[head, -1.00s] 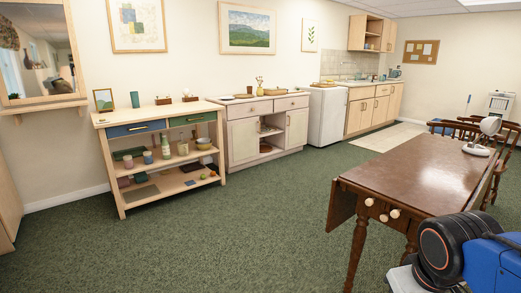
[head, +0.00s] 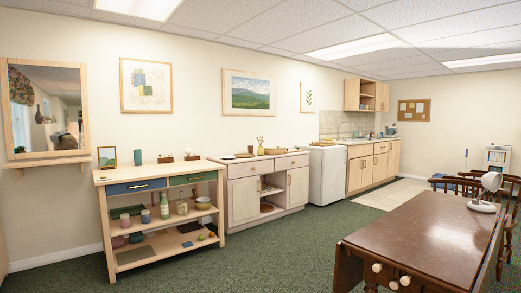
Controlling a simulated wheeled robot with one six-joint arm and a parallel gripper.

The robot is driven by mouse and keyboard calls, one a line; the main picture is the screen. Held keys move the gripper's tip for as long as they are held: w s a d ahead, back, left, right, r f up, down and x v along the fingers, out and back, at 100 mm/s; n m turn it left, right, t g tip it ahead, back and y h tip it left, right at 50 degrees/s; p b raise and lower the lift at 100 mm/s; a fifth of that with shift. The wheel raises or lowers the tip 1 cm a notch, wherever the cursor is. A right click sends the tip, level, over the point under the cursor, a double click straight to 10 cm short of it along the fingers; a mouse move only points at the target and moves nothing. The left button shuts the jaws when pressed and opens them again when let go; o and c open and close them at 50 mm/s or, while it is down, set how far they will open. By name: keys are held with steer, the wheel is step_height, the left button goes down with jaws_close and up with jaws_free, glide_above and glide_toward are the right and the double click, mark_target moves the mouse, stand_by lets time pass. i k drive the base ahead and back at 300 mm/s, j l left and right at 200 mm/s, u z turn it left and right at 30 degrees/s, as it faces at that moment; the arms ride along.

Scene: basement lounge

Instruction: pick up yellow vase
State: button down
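A small yellow vase (head: 260,150) with a sprig in it stands upright on the top of the pale wood sideboard (head: 243,200), near the wall. It is far from me and small in the head view. My gripper is not in view.
A shelf unit (head: 155,181) with bottles, jars and bowls stands left of the sideboard. A wooden bowl (head: 275,151) is close to the vase's right. A white appliance (head: 327,175) stands right of it. A dark wood table (head: 425,240) fills the lower right. Green carpet (head: 265,255) between is clear.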

mark_target(260, 151)
steer(key=i+j+u, duration=0.3)
steer(key=i, duration=0.2)
steer(key=i+j+u, duration=0.1)
steer(key=i+u, duration=0.25)
steer(key=i, duration=0.15)
steer(key=i+j, duration=0.1)
steer(key=i, duration=0.75)
steer(key=i+j+z, duration=0.1)
steer(key=i, duration=0.8)
steer(key=i+l+z, duration=0.1)
steer(key=i+z, duration=0.2)
steer(key=i, duration=0.35)
steer(key=i+z, duration=0.35)
steer(key=i, duration=0.3)
steer(key=i+j+z, duration=0.3)
steer(key=i, duration=0.35)
steer(key=i+l+z, duration=0.15)
steer(key=i+z, duration=0.25)
steer(key=i, duration=0.4)
steer(key=i+z, duration=0.35)
steer(key=i, duration=0.4)
steer(key=i+u, duration=0.45)
steer(key=i+l+u, duration=0.15)
steer(key=u, duration=0.25)
steer(key=i+l+u, duration=0.25)
steer(key=u, duration=0.2)
steer(key=i, duration=0.1)
